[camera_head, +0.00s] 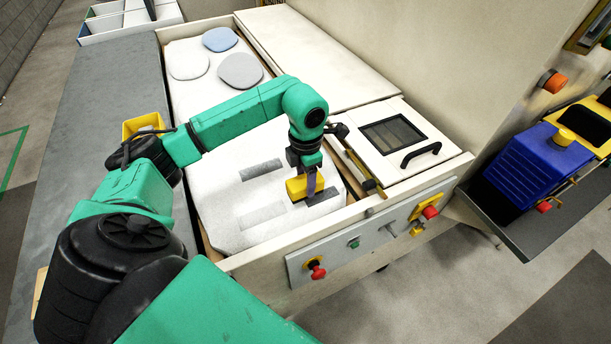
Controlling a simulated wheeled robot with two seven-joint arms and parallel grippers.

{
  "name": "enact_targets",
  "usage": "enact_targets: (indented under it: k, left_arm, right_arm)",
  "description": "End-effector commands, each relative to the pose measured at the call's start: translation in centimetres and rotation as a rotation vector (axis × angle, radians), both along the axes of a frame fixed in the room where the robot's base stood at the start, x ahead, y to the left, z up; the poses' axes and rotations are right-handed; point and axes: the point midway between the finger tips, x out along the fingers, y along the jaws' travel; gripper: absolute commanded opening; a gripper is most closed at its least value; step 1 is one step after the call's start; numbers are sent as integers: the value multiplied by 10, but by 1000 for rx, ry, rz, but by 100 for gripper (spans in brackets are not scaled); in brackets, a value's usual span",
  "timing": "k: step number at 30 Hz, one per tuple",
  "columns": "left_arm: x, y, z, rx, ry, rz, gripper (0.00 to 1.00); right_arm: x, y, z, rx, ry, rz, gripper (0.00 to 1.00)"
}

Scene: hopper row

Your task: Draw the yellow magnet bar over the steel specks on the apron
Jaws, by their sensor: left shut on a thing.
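The yellow magnet bar (296,188) is held in my left gripper (312,184), low over the pale apron (225,205). I cannot tell whether the bar touches the cloth. The apron lies spread in the machine's shallow tray. Grey patches of steel specks show on it: one farther back (261,170), one to the left of the bar (262,215), and a darker one (322,196) right beside the gripper. The gripper and bar hide part of the cloth there. My right gripper does not show.
Several flat round pads, one blue (220,39), lie at the tray's back. A lid with a dark window and black handle (421,153) stands right of the apron. A front panel with red knobs (318,272) borders the tray. A yellow box (143,124) stands left, partly behind my arm.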

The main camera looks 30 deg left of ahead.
Motion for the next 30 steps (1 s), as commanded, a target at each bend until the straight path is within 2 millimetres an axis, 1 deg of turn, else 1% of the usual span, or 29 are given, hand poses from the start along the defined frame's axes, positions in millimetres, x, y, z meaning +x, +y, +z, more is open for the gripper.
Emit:
enact_targets:
  k: [1, 5, 7, 9, 16, 19, 24, 30]
  left_arm:
    - [0, 0, -19, 0, 0, 0, 0]
    - [0, 0, -44, 1, 1, 0, 0]
    - [11, -7, -37, -7, -5, 0, 0]
    - [23, -15, -36, -5, -4, -1, 0]
    - [60, -35, -36, -3, -3, 0, 0]
    - [73, -43, -36, -3, -2, 0, 0]
    - [85, -50, -35, -1, -1, 0, 0]
    - [86, -50, -35, -1, -1, 0, 0]
  right_arm:
    - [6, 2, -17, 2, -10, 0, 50]
    - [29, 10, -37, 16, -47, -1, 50]
    - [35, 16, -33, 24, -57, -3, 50]
    - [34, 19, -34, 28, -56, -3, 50]
    - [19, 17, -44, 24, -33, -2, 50]
    - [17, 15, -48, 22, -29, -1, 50]
    - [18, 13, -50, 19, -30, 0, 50]
    - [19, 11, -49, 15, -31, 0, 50]
